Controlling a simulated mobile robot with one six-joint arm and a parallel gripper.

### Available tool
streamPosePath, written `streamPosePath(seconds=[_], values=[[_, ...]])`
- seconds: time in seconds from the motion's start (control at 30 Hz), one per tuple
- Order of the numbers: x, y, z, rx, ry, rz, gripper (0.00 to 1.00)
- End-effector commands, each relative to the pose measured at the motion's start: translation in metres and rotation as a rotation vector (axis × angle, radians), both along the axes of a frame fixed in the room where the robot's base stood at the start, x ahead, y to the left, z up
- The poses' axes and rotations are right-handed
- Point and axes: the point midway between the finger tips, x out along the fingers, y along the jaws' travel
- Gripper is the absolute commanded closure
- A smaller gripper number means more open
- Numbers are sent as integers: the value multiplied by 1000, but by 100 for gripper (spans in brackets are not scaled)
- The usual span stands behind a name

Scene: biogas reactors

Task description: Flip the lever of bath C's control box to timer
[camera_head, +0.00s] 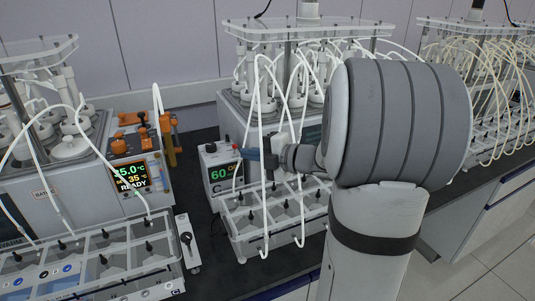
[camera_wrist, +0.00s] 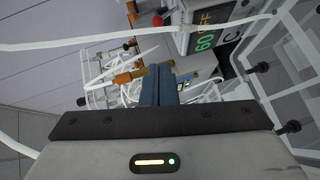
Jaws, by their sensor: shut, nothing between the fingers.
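Bath C's control box (camera_head: 220,173) stands on the dark bench left of my gripper, its screen showing a green 60 above a letter C. A red knob (camera_wrist: 157,20) shows beside the box there. I cannot tell for sure which part is the lever or how it is set. My gripper (camera_head: 242,152) has its blue fingers together and empty, near the box's upper right side; contact cannot be told. The fingers also show in the wrist view (camera_wrist: 158,72).
White tubes (camera_head: 262,190) hang in loops around my gripper. A clear rack (camera_head: 240,240) stands in front of the box. At left, another unit has an orange-topped control box (camera_head: 132,165) reading READY. A white panel with a black lever (camera_head: 187,240) lies nearer me.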

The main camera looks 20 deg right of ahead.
Motion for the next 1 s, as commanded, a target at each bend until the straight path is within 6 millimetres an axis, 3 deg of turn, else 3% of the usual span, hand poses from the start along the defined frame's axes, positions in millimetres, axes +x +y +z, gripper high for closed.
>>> streamPosePath(seconds=[0.07,0.33,1.0], values=[[13,12,-3,2,3,5,100],[44,4,-11,1,1,1,100],[56,4,-9,-1,19,2,100]])
